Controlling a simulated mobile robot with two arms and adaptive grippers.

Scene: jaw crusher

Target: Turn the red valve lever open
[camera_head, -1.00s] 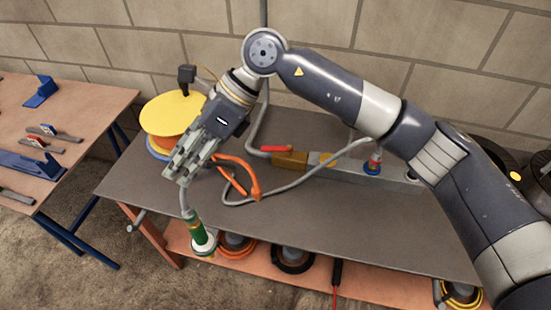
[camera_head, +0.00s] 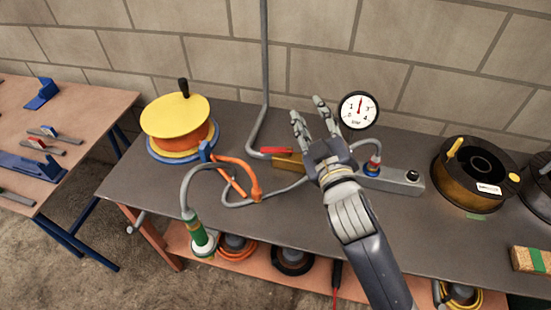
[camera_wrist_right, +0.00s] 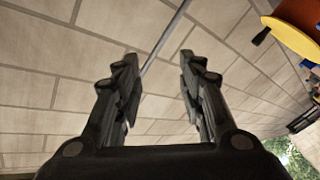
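The red valve lever (camera_head: 276,150) lies across the top of a brass valve body (camera_head: 290,161) on the grey bench, near the wall. A grey pipe runs from the valve up the wall. My right gripper (camera_head: 310,110) is in the middle of the head view, just right of the lever and apart from it, with fingers pointing up toward the wall. Its fingers are spread with nothing between them. In the right wrist view the gripper (camera_wrist_right: 158,75) is open and empty before the block wall; the lever is not visible there. My left gripper is in no view.
A pressure gauge (camera_head: 358,109) and a grey manifold (camera_head: 400,181) stand right of the gripper. A yellow-topped reel (camera_head: 175,113) is at left, with an orange-handled tool (camera_head: 254,188) and a hose near the valve. A dark spool (camera_head: 475,173) is at right. The bench's front middle is clear.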

